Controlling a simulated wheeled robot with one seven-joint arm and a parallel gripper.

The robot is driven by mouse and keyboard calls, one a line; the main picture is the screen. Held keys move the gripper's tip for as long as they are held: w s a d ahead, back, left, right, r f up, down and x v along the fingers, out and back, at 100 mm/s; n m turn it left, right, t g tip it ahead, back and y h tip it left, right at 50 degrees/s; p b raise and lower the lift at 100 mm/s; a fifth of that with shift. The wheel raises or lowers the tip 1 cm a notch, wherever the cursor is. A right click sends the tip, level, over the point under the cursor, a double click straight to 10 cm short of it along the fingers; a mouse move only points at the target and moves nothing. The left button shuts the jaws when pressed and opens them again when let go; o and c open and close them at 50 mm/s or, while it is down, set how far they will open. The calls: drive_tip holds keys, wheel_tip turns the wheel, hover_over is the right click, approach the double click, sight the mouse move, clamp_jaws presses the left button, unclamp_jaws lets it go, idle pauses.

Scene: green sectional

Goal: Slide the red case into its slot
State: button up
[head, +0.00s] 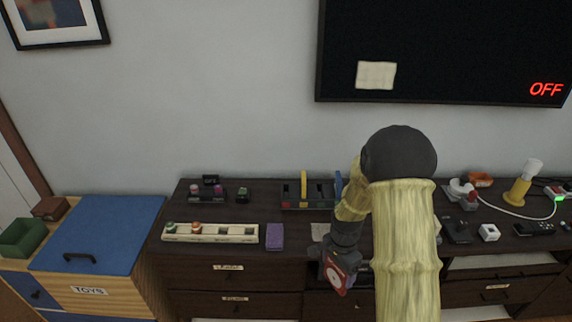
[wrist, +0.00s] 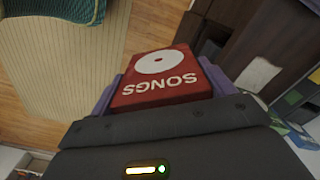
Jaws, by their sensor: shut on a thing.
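The red case (wrist: 165,82) carries a white disc mark and the word SONGS, upside down in the wrist view. My gripper (head: 328,260) is shut on it, with purple fingers (wrist: 107,96) along its sides. In the head view the red case (head: 337,275) hangs tilted in front of the dresser's front edge, clear of the top. A dark slotted rack (head: 295,208) stands at the back of the dresser. A yellow case (head: 303,186) stands upright in it, and a blue case (head: 338,184) shows at its right end. My arm hides what lies right of the rack.
A purple block (head: 275,237) and a cream tray (head: 210,233) with small items lie left of my gripper. The wall screen (head: 450,50) hangs above.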

sight(337, 290)
drive_tip(key=f+n, duration=0.3)
drive_tip(key=s+f+n, duration=0.1)
drive_tip(key=f+n, duration=0.2)
drive_tip(key=n, duration=0.1)
drive_tip(key=f+n, duration=0.3)
drive_tip(key=shift+s+d+f+n, duration=0.2)
drive_tip(key=shift+d+f+n, duration=0.05)
drive_tip(key=shift+d+n, duration=0.05)
drive_tip(key=shift+f+n, duration=0.35)
drive_tip(key=shift+n, duration=0.15)
